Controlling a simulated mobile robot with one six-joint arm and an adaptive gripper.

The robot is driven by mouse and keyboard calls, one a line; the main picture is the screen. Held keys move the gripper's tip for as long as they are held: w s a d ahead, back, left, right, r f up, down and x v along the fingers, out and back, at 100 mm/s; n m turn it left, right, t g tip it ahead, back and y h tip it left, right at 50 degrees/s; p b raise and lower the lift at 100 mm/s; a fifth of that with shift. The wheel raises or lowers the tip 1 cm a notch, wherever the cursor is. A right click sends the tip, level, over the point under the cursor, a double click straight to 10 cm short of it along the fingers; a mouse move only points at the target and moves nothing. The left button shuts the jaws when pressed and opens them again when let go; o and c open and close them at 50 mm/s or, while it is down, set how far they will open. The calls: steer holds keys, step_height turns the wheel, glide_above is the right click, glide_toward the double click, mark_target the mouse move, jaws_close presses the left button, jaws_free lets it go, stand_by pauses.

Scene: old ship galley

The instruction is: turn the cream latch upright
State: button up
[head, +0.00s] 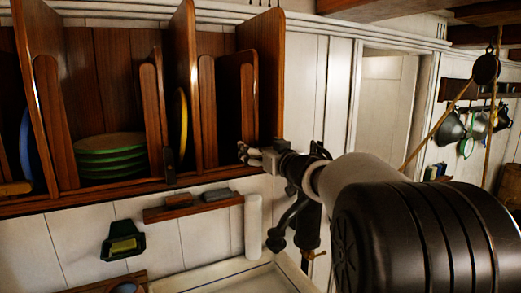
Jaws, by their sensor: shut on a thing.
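My gripper (246,153) is at the front of the wooden plate rack (110,197), by the low front board of its right-hand compartment. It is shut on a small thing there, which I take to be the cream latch. The fingers largely hide the latch, so I cannot tell how far it is turned. A dark latch (170,163) stands about upright on the rack front to the left of my gripper.
The rack holds green plates (110,150), a yellow plate (181,122) and a blue plate (25,145). Below are a small wooden shelf (193,208), a pale upright roll (253,227) and a green holder (122,240). Pans (450,125) hang at the right.

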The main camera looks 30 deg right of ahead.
steer(key=shift+c, duration=1.1)
steer(key=shift+n, duration=0.4)
steer(key=n, duration=0.1)
steer(key=n+b, duration=0.1)
steer(key=n, duration=0.1)
steer(key=shift+a+n, duration=0.2)
steer(key=shift+n, duration=0.1)
steer(key=n+b, duration=0.1)
steer(key=n, duration=0.1)
steer(key=n+b, duration=0.1)
steer(key=n, duration=0.1)
steer(key=shift+a+f+n, duration=0.2)
steer(key=shift+n, duration=0.1)
steer(key=n+b, duration=0.1)
steer(key=n, duration=0.1)
steer(key=n+b, duration=0.1)
steer(key=n, duration=0.1)
steer(key=shift+a+f+n, duration=0.1)
steer(key=shift+f+n, duration=0.1)
steer(key=shift+n, duration=0.1)
steer(key=shift+f+n+b, duration=0.15)
steer(key=shift+n+b, duration=0.9)
steer(key=shift+n, duration=1.15)
steer(key=o, duration=1)
